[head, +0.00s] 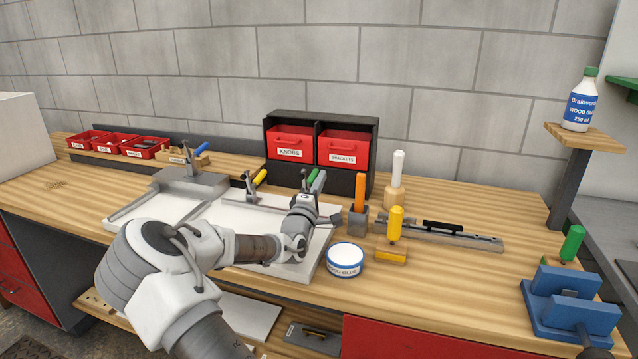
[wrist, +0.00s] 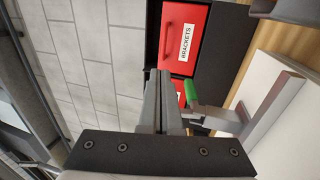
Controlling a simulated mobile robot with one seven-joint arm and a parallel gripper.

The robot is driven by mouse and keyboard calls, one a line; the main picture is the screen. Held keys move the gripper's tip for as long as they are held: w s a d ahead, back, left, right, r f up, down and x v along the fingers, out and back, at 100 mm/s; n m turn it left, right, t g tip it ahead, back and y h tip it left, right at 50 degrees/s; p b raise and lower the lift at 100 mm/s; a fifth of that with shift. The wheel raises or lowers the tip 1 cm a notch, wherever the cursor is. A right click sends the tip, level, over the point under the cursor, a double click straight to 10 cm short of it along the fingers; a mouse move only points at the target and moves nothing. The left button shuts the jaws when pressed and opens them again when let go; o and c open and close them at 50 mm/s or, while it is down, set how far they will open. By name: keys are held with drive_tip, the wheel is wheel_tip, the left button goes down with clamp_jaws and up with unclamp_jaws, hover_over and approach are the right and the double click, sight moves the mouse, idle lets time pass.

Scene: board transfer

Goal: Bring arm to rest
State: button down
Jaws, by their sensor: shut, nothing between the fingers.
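My gripper (wrist: 160,76) is shut and empty, its two fingers side by side in the wrist view. In the head view my arm reaches over the white board (head: 253,222), with the gripper (head: 312,207) above its right part. A green-handled clamp (head: 318,182) stands right behind the gripper in the head view. Its green handle (wrist: 192,94) shows just right of the fingers in the wrist view; I cannot tell the gap between them. The arm hides part of the board.
Behind is a black rack with red drawers marked KNOBS (head: 291,142) and BRACKETS (head: 343,147). A yellow-handled clamp (head: 260,177) stands at the board's back. A white round tin (head: 345,260), orange-handled tool (head: 360,192) and yellow-handled tool (head: 394,223) stand right of the board.

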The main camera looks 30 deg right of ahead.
drive_tip(key=shift+s+a+f+g, duration=0.2)
drive_tip(key=shift+s+a+g, duration=0.1)
drive_tip(key=shift+s, duration=0.25)
drive_tip(key=s+f+m+g+y, duration=0.1)
drive_tip(key=m, duration=0.1)
drive_tip(key=s+f+m+g+y+p, duration=0.1)
drive_tip(key=shift+d+m+g+p, duration=0.3)
drive_tip(key=shift+d+m+g, duration=0.05)
drive_tip(key=shift+m+g, duration=0.05)
drive_tip(key=a+m+y, duration=0.1)
drive_tip(key=s+a+y+p, duration=0.1)
drive_tip(key=y, duration=0.1)
drive_tip(key=s+a+f+m+g+y, duration=0.1)
drive_tip(key=a, duration=0.1)
drive_tip(key=shift+s+m, duration=0.15)
drive_tip(key=shift+m, duration=0.15)
drive_tip(key=s+a+r+m+g+y+p, duration=0.1)
drive_tip(key=s+a+r+y+p, duration=0.2)
drive_tip(key=s+a+r+y, duration=0.5)
drive_tip(key=s+a+r+m+g+y+p, duration=0.1)
drive_tip(key=s+a+r+y+p, duration=0.15)
drive_tip(key=s+a+r, duration=0.65)
drive_tip(key=s+a+g+p, duration=0.1)
drive_tip(key=s+a, duration=0.2)
drive_tip(key=s, duration=0.4)
drive_tip(key=s+a+g+h+p, duration=0.1)
drive_tip(key=s+a, duration=0.3)
drive_tip(key=s, duration=0.4)
drive_tip(key=shift+s, duration=0.15)
